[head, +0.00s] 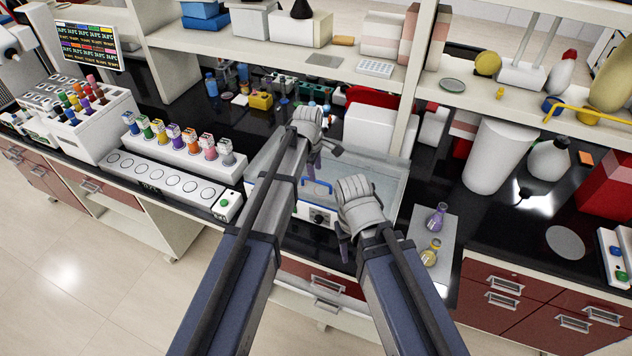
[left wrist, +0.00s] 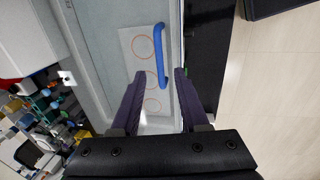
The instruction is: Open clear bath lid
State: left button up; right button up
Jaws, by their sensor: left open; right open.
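The clear bath (head: 390,185) is a see-through box on the bench, partly hidden by my arms. Its lid carries a blue bar handle (head: 318,187), which also shows in the left wrist view (left wrist: 159,55). The lid looks shut, lying flat over a pale floor with orange rings. My left gripper (head: 314,163) is above the bath near the handle. In the left wrist view its open fingers (left wrist: 159,72) point at the handle, whose near end appears between the tips; I cannot tell whether they touch. My right gripper (head: 344,248) is open and empty in front of the bath.
A white rack with colored-cap bottles (head: 178,145) stands to the left. A tray with purple and yellow flasks (head: 432,235) is to the right. A shelf (head: 330,65) crosses above and behind the bath. Open floor (head: 90,265) lies in front.

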pick_arm(q)
jog(key=f+b, duration=0.1)
jog(key=f, duration=0.1)
jog(key=w+f+b, duration=0.1)
jog(key=f+b, duration=0.1)
jog(key=shift+d+f, duration=0.1)
jog(key=shift+f, duration=0.15)
jog(key=shift+r, duration=0.1)
grip_shut()
dwell(1.2)
